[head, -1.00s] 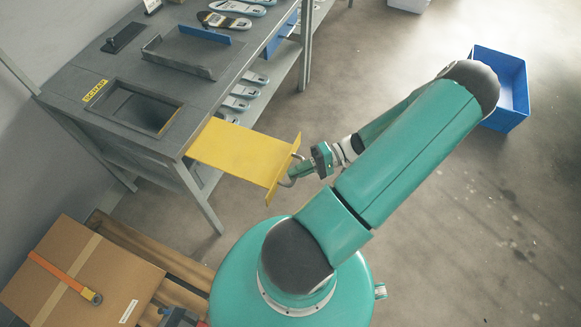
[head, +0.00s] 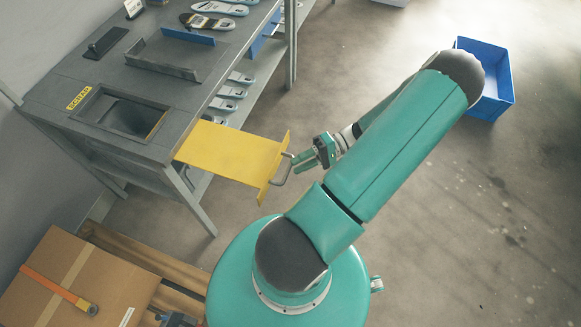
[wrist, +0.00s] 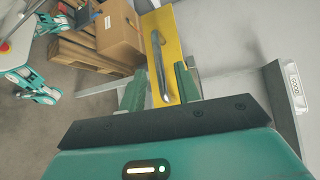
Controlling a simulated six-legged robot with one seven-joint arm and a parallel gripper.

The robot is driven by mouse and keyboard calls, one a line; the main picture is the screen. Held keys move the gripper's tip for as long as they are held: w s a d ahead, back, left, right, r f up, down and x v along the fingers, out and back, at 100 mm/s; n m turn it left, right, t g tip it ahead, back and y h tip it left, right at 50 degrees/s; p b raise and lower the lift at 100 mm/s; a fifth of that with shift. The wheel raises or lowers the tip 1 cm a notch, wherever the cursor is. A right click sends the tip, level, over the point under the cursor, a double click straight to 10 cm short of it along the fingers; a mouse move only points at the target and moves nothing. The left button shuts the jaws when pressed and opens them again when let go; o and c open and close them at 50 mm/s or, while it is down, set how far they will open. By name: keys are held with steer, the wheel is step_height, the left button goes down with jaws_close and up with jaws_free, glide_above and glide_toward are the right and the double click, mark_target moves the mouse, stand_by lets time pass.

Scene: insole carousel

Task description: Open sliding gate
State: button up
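The yellow sliding gate (head: 228,151) sticks out from the right side of the grey bench, with the scrap opening (head: 122,112) uncovered beside it. Its upright end plate carries a bent metal handle (head: 281,171). In the wrist view the yellow plate (wrist: 165,25) stands ahead with the handle (wrist: 158,68) on it. My gripper (head: 303,161) is just off the handle in the head view. In the wrist view my gripper (wrist: 160,90) has its two green fingers spread, with clear gaps between them and the handle; the handle's lower end appears between the fingertips.
The bench (head: 180,95) holds a tray and several insoles. A cardboard box (head: 75,280) on a wooden pallet (head: 150,262) stands at lower left. A blue bin (head: 490,90) is on the floor at upper right. The floor on the right is clear.

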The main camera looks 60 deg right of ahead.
steer(key=v, duration=0.9)
steer(key=shift+s, duration=0.2)
steer(key=shift+d+r, duration=0.1)
steer(key=shift+d, duration=0.05)
steer(key=w+a+r+n+g+h, duration=0.2)
steer(key=w+a+r+g+h, duration=0.2)
steer(key=w+a+r+g, duration=0.4)
steer(key=w+a+r+n+g+h, duration=0.35)
steer(key=w+a+r, duration=0.25)
steer(key=w+r, duration=0.55)
steer(key=a+r+n+t+h, duration=0.1)
steer(key=a+r+t+h, duration=0.1)
steer(key=a+r, duration=0.4)
steer(key=a+r+n+t+h, duration=0.2)
steer(key=a+r+t, duration=0.3)
steer(key=a, duration=1.1)
steer(key=shift+w+a+r+h, duration=0.25)
steer(key=shift+a+r+h, duration=0.05)
steer(key=shift+r+h, duration=0.6)
steer(key=shift+n+t, duration=0.25)
